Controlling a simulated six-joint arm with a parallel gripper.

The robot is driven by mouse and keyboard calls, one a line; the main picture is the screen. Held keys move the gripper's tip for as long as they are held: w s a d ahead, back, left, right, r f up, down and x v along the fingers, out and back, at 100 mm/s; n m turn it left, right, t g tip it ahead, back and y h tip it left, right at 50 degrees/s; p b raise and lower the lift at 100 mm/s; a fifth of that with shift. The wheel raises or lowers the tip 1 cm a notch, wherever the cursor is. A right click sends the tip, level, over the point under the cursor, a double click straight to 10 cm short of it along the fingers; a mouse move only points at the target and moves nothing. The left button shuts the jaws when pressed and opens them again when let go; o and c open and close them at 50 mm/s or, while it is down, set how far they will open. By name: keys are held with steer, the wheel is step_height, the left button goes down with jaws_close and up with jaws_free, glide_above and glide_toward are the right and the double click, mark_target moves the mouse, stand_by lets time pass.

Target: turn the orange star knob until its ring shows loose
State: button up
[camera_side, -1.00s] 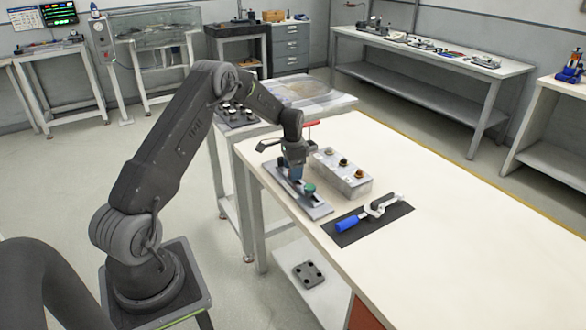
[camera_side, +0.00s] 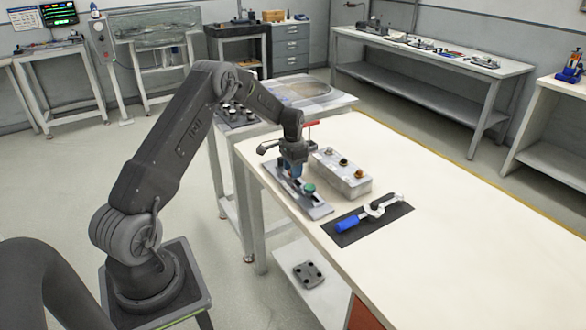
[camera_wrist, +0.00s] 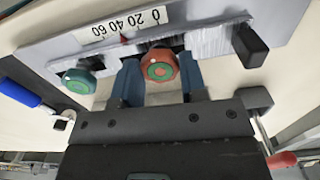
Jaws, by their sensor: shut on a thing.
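The orange star knob (camera_wrist: 158,62) sits on the slotted grey plate, between the two blue fingers of my gripper (camera_wrist: 160,74) in the wrist view. My gripper is shut on it. In the side view my gripper (camera_side: 294,168) points down over the plate (camera_side: 318,210) and hides the orange knob.
A scale strip (camera_wrist: 127,22) marked 0 to 60 with a red pointer lies behind the knob. A black post (camera_wrist: 250,45) stands right. A grey block (camera_side: 341,178) with several knobs and a blue-handled tool (camera_side: 347,224) on a dark mat are nearby. The table's right side is clear.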

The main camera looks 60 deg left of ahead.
steer(key=n, duration=1.1)
steer(key=shift+f+n, duration=0.1)
steer(key=shift+n, duration=0.3)
steer(key=n, duration=0.5)
steer(key=shift+d+f+n, duration=0.1)
steer(key=shift+n, duration=0.2)
steer(key=n, duration=0.5)
steer(key=shift+n, duration=0.4)
steer(key=o, duration=0.9)
steer(key=shift+o, duration=0.2)
